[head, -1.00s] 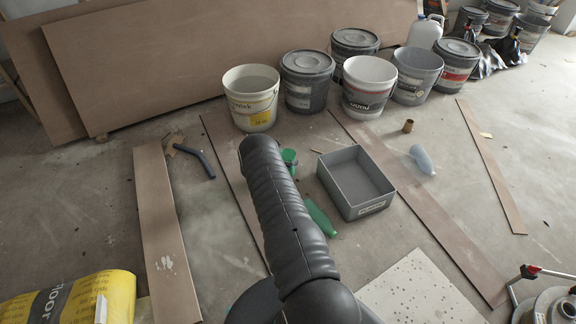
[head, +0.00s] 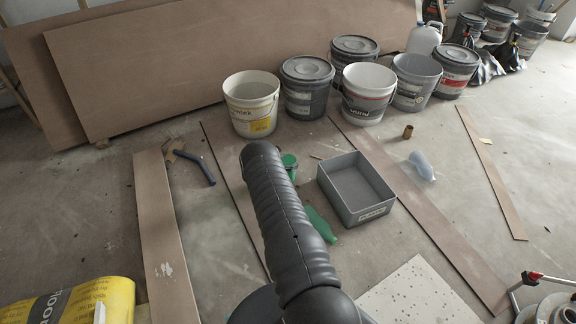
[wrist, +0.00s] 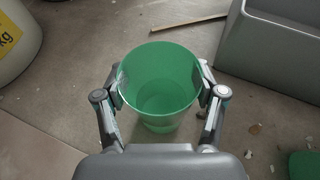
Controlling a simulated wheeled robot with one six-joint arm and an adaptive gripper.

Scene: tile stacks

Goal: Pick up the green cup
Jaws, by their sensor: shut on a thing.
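The green cup (wrist: 160,85) stands upright, mouth up, between the two fingers of my gripper (wrist: 160,92) in the wrist view. The fingers press on its left and right sides, and the cup looks empty inside. In the head view the green cup (head: 289,162) shows only partly, behind my dark arm. My gripper is hidden by the arm in the head view. I cannot tell whether the cup's base touches the floor.
A grey open box (head: 381,211) stands right of the cup; its wall (wrist: 275,50) also shows in the wrist view. A green bottle (head: 320,225) lies beside my arm. Several buckets (head: 252,118) stand behind. A hammer (head: 196,162) lies left.

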